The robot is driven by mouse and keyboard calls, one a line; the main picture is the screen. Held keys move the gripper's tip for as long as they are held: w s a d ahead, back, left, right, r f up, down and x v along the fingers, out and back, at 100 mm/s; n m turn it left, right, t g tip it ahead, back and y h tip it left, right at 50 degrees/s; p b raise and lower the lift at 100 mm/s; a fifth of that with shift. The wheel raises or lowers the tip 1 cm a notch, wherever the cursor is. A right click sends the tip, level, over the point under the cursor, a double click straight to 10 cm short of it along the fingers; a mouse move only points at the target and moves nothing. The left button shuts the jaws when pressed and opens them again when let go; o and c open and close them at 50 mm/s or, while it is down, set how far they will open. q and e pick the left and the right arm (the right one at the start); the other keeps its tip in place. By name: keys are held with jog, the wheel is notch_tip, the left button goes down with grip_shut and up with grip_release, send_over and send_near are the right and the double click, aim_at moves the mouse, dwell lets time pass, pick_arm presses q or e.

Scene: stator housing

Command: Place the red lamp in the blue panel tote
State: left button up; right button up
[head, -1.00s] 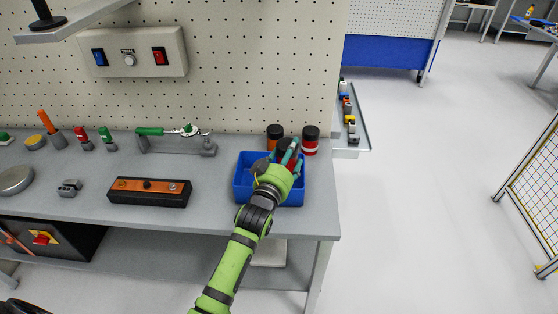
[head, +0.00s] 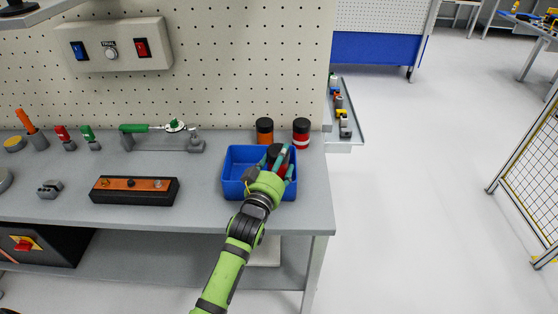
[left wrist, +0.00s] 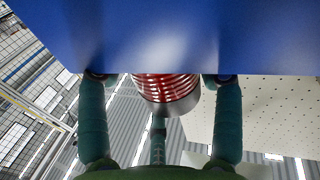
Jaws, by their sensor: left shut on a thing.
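The blue panel tote (head: 232,167) stands at the right end of the grey workbench. My left gripper (head: 276,168) reaches over its front wall, with its fingers over the inside of the tote. It is shut on the red lamp (left wrist: 165,87), whose ribbed red lens and grey rim show between the fingers in the left wrist view. In the head view a dark end of the lamp (head: 277,150) shows between the fingers, the rest mostly hidden. A blue surface fills the top of the left wrist view. I cannot tell whether the lamp touches the tote. My right gripper is out of view.
Two black-capped cylinders, one orange (head: 265,130) and one red (head: 301,131), stand just behind the tote. A black-and-orange box (head: 134,190) and a green-handled tool (head: 150,128) lie to the left. A pegboard rises behind the bench.

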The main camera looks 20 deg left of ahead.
pick_arm(q)
jog(key=shift+f, duration=0.3)
jog(key=o, duration=1.4)
jog(key=shift+c, duration=0.2)
jog(key=shift+s+f, duration=0.1)
jog(key=shift+f, duration=0.05)
jog(key=shift+r+p, duration=0.5)
jog(key=shift+r, duration=0.2)
jog(key=s+b, duration=0.2)
jog(key=s, duration=0.9)
jog(key=shift+s+a, duration=0.15)
jog(key=shift+s, duration=0.25)
